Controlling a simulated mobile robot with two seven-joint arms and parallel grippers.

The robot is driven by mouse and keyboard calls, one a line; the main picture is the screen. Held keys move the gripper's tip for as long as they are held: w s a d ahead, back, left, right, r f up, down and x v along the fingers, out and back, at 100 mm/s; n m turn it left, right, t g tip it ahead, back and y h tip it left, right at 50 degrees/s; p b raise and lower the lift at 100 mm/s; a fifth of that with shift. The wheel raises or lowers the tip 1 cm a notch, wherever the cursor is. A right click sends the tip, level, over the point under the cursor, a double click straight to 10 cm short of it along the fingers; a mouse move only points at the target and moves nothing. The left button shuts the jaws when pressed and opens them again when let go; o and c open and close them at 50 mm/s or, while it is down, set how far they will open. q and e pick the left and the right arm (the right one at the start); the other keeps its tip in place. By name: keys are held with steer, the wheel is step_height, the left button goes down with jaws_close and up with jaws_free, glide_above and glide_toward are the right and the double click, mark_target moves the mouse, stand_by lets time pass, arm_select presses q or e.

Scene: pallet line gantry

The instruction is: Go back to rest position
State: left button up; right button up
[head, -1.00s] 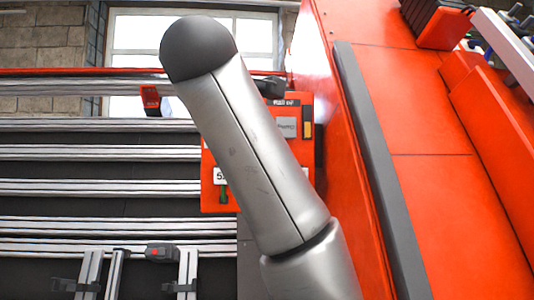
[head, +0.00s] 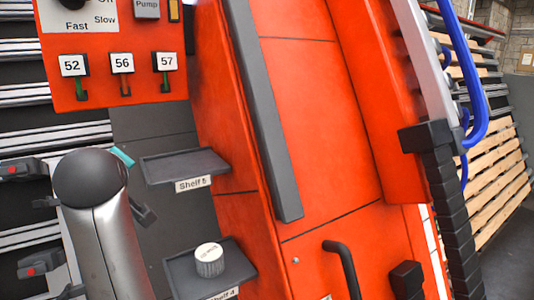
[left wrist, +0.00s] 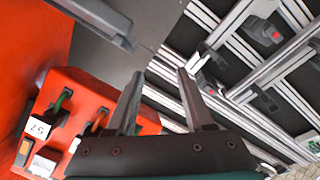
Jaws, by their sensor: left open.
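My left arm (head: 100,215) rises from the bottom left of the head view, and its grey rounded joint hides most of what lies behind it. My left gripper (left wrist: 160,78) shows in the left wrist view with its two dark fingers apart and nothing between them. It faces the red control panel (left wrist: 70,105) and the metal rails. In the head view only small teal and dark parts show beside the arm. My right gripper is in neither view.
The red control panel (head: 115,90) has several numbered switches. Below it, a small shelf (head: 185,165) is empty, and a lower shelf (head: 235,270) bears a grey-white ribbed cylinder (head: 209,262). An orange machine wall (head: 310,120) fills the middle. A wooden slatted stack (head: 495,185) stands right.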

arm_select(q)
steer(key=s+d+f+m+g+h, duration=0.2)
steer(key=s+f+m, duration=0.25)
steer(key=f, duration=0.65)
steer(key=s+d+f+m+g+h, duration=0.1)
steer(key=s+d+f+m, duration=0.3)
steer(key=f, duration=0.7)
steer(key=s+d+f+m+g+h, duration=0.1)
steer(key=s+d+f+m+g, duration=0.1)
steer(key=s+f, duration=0.45)
steer(key=s+d+f+m+g+h, duration=0.1)
steer(key=s+d+f+m+g, duration=0.15)
steer(key=s, duration=0.65)
steer(key=s+d+f+m+g+h, duration=0.1)
steer(key=s+d+f+m, duration=0.15)
steer(key=s+f, duration=0.35)
step_height(320, 180, down, 30)
steer(key=s+a+g+b, duration=0.1)
steer(key=s+g+b, duration=0.15)
steer(key=b, duration=0.65)
steer(key=s+a+f+b, duration=0.1)
steer(key=s+f+b, duration=0.2)
steer(key=s+f, duration=0.4)
steer(key=s+a+f+b, duration=0.1)
steer(key=s+f+b, duration=0.2)
steer(key=s+f, duration=0.5)
step_height(320, 180, down, 5)
steer(key=shift+a+f+b, duration=0.15)
steer(key=shift+a+b, duration=0.2)
steer(key=shift+b, duration=0.05)
